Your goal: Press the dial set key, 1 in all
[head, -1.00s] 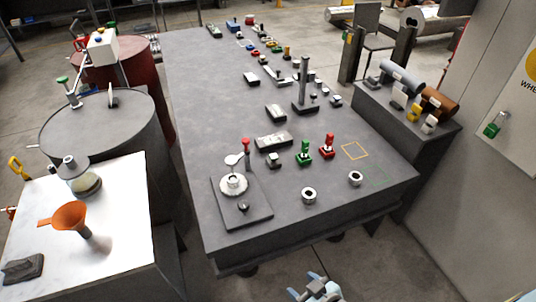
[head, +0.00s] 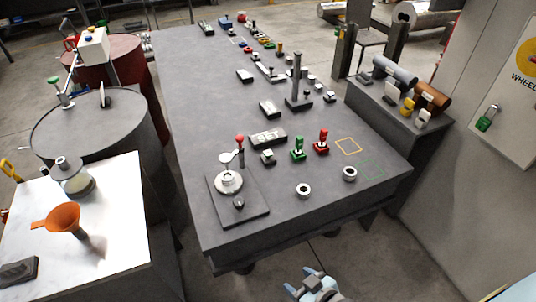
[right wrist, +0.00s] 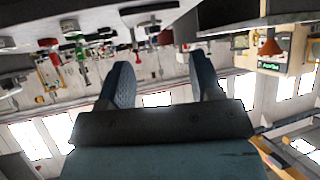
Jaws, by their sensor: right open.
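A dark box with pale lettering that seems to read SET (head: 268,138) lies on the grey bench (head: 215,115). A small block with a pale top (head: 268,157) sits just in front of it. I cannot tell for sure which part is the dial set key. My right gripper (head: 303,281) is low at the bottom of the head view, in front of the bench's near edge and apart from everything. Its two blue fingers (right wrist: 162,82) are spread and empty in the right wrist view. My left gripper is not in view.
A plate with a round white-topped device (head: 228,182) and a red-knobbed lever (head: 240,140) stands at the near left. Green (head: 298,150) and red (head: 321,143) upright levers and two metal rings (head: 303,191) stand nearby. A side table holds an orange funnel (head: 63,220).

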